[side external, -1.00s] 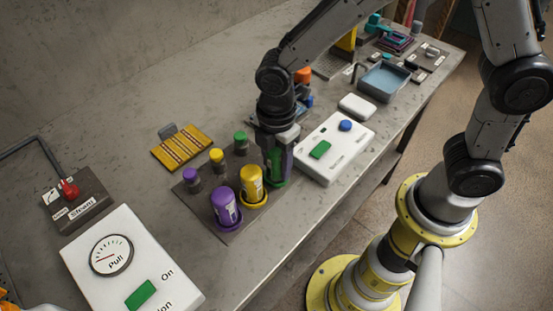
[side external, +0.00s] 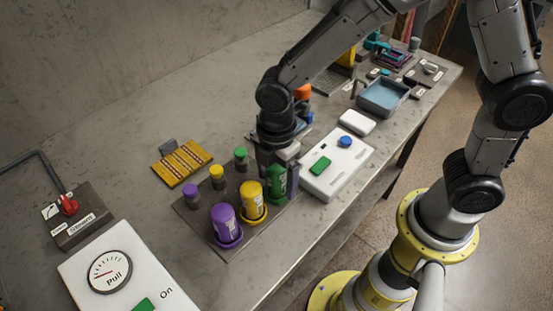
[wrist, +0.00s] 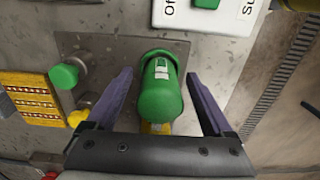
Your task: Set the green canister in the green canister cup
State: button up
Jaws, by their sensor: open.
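The green canister (side external: 278,184) stands upright at the right end of the dark rack, beside the yellow canister (side external: 252,199). In the wrist view the green canister (wrist: 160,102) shows from above, with the rim of the green canister cup (wrist: 157,53) around its far base. It appears to stand in that cup; the near side of the base is hidden. My gripper (wrist: 160,92) is open, with one finger on each side of the canister and a visible gap at both sides. In the side view my gripper's fingers are hard to make out near the canister's top.
A purple canister (side external: 226,224) stands in a purple cup at the rack's front. Small purple, yellow and green-capped posts (side external: 241,158) line its back. A white panel with a green button (side external: 320,166) lies close on the right. A yellow striped block (side external: 182,162) lies behind.

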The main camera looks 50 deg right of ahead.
notch_tip(320, 180, up, 13)
jog(key=shift+r, duration=0.15)
